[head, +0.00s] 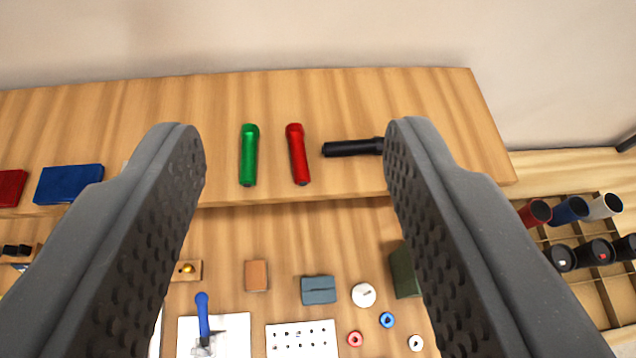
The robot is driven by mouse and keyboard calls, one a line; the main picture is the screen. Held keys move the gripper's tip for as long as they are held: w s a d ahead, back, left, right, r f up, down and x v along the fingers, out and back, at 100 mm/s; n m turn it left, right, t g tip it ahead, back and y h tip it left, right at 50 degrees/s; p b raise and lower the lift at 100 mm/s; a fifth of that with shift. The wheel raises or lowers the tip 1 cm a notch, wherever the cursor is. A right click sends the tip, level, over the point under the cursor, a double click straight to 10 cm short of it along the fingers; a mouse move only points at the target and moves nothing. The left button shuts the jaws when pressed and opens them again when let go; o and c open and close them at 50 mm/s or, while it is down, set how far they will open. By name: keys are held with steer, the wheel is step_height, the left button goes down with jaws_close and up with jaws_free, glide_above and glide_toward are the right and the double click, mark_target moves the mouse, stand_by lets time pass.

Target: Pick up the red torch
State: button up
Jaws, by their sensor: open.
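The red torch (298,155) lies on a raised wooden shelf (450,110), its wider head toward the back wall and its tail near the shelf's front edge. A green torch (249,156) lies just to its left, apart from it. A black torch (350,148) lies crosswise to its right, partly hidden by the right finger. My gripper (292,150) is open and empty. Its two fingers frame the torches in the picture, with the red torch near the middle between them; it touches none that I can see.
Blue (68,184) and red (11,187) boxes sit at the shelf's left. Below lie a blue-handled tool (203,318), a white perforated plate (302,340), small blocks and rings. A divided crate (596,297) with several cylinders stands at right. Bare shelf lies behind the torches.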

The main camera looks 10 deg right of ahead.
steer(key=w+d+f+g+p, duration=0.2)
steer(key=w+f+g, duration=0.2)
steer(key=w+f, duration=0.4)
steer(key=n+g+y+p, duration=0.1)
steer(key=g, duration=0.3)
glide_toward(303, 177)
steer(key=shift+g, duration=0.4)
steer(key=x, duration=0.3)
steer(key=p+x, duration=0.1)
steer(key=x, duration=0.2)
steer(key=p+x, duration=0.1)
steer(key=x, duration=0.2)
steer(key=shift+w+r, duration=0.1)
steer(key=shift+w, duration=0.2)
jaws_close()
